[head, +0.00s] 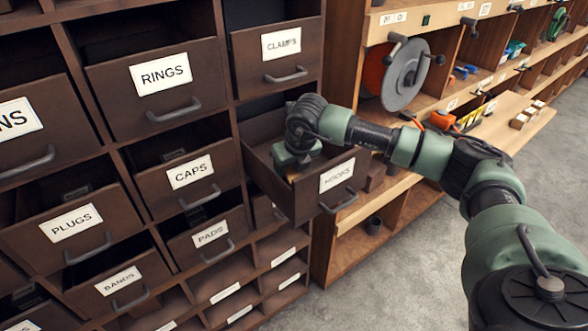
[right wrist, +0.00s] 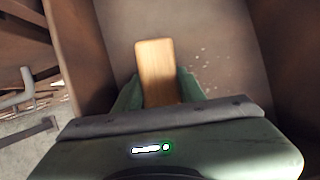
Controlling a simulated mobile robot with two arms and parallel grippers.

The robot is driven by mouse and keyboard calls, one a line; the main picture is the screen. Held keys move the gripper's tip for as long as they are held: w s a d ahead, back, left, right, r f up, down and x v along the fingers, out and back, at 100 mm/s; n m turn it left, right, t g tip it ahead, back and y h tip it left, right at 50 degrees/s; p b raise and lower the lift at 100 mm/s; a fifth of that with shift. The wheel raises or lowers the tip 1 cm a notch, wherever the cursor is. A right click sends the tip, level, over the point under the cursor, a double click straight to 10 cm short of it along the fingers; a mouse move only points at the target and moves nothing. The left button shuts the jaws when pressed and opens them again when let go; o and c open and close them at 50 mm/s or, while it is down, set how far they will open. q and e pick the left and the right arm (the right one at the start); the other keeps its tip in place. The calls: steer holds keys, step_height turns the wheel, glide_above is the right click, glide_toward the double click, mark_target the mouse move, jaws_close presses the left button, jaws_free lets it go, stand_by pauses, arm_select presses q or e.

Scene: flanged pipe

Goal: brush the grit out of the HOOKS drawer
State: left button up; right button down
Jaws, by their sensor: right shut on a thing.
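The HOOKS drawer (head: 309,199) is pulled out of the dark brown cabinet, with its label and handle on the front. My right gripper (head: 293,172) reaches down into it from above. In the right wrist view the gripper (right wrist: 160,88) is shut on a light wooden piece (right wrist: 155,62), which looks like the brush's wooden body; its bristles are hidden. Pale specks of grit (right wrist: 206,58) lie scattered on the drawer floor (right wrist: 222,30), to the right of the wooden piece. My left gripper is out of view.
Other drawers stand partly open around it: CLAMPS (head: 277,66) above, CAPS (head: 190,185) and PADS (head: 211,245) to the left. A wooden shelf unit (head: 345,75) with a grey disc (head: 405,80) stands to the right. Grey floor (head: 400,270) is open in front.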

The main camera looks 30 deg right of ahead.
steer(key=shift+a, duration=0.25)
steer(key=shift+w+d+f+b, duration=0.15)
steer(key=shift+d+b, duration=0.6)
steer(key=shift+d, duration=1.25)
steer(key=shift+w+d+b, duration=0.2)
steer(key=shift+d+b, duration=0.5)
steer(key=shift+d, duration=2.15)
steer(key=shift+s+a+b, duration=0.15)
steer(key=shift+s+a, duration=0.05)
steer(key=shift+a, duration=2.25)
steer(key=shift+s+a+b, duration=0.15)
steer(key=shift+a, duration=2.25)
steer(key=shift+d+b, duration=0.45)
steer(key=shift+d, duration=0.6)
steer(key=shift+w+d+b, duration=0.2)
steer(key=shift+d+b, duration=0.15)
steer(key=shift+d, duration=1.6)
steer(key=shift+w+d+b, duration=0.15)
steer(key=shift+d+b, duration=0.2)
steer(key=shift+d, duration=1.55)
steer(key=shift+s+a, duration=0.15)
steer(key=shift+a, duration=1.85)
steer(key=shift+s+a, duration=0.15)
steer(key=shift+a, duration=1.8)
